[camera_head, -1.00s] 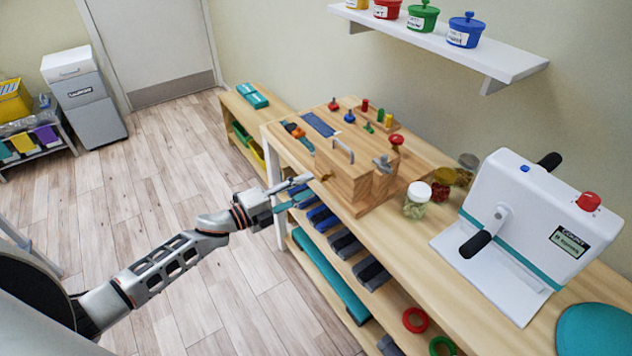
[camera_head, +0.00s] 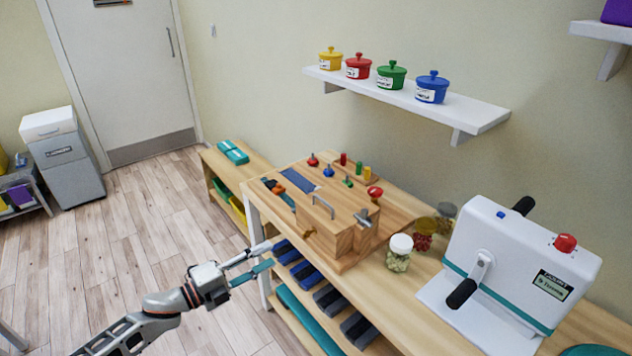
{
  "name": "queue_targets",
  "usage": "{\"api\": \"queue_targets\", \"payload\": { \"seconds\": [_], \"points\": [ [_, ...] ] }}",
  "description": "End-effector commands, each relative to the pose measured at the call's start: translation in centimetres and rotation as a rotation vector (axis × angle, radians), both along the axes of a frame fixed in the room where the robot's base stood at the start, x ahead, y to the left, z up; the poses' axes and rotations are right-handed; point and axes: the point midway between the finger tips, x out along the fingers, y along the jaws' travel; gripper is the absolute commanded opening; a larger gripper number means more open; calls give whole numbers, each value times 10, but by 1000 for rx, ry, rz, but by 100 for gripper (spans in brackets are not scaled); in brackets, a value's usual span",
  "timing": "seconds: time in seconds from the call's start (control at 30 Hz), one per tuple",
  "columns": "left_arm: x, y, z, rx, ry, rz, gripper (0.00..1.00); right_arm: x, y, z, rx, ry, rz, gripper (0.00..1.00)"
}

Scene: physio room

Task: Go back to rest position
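My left gripper (camera_head: 256,262) is at the end of the arm that comes in from the lower left. Its two fingers point right and stand apart, with nothing between them. It is in front of the table's left front edge, close to the wooden box (camera_head: 333,237) with a metal handle; from this view I cannot tell how wide the gap to the table is. My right gripper is not in the picture.
The wooden table (camera_head: 398,292) carries jars (camera_head: 399,252) and a white crank machine (camera_head: 518,262). A wall shelf (camera_head: 420,101) holds several coloured pots. A low bench (camera_head: 222,166) stands behind. The floor (camera_head: 130,255) at left is clear.

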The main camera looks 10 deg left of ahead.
Motion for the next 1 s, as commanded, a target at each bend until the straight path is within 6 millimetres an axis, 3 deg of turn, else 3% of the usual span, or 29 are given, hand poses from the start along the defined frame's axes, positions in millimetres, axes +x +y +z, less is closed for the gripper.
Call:
{"api": "queue_targets", "payload": {
  "seconds": [0.17,0.27,0.5,0.6,0.7,0.83,1.0],
  "points": [
    [-15,-12,-18,-111,88,61,35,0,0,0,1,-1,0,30],
    [-40,-25,-46,-285,237,168,35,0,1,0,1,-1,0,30],
    [-139,-51,-131,-768,725,519,35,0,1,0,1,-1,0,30],
    [-179,-60,-156,-909,886,635,35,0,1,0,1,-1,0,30],
    [-206,-68,-170,-995,990,712,35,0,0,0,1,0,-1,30],
    [-223,-73,-177,-1046,1052,756,35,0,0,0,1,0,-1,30],
    [-223,-73,-177,-1046,1052,756,35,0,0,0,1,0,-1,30]
  ]
}}
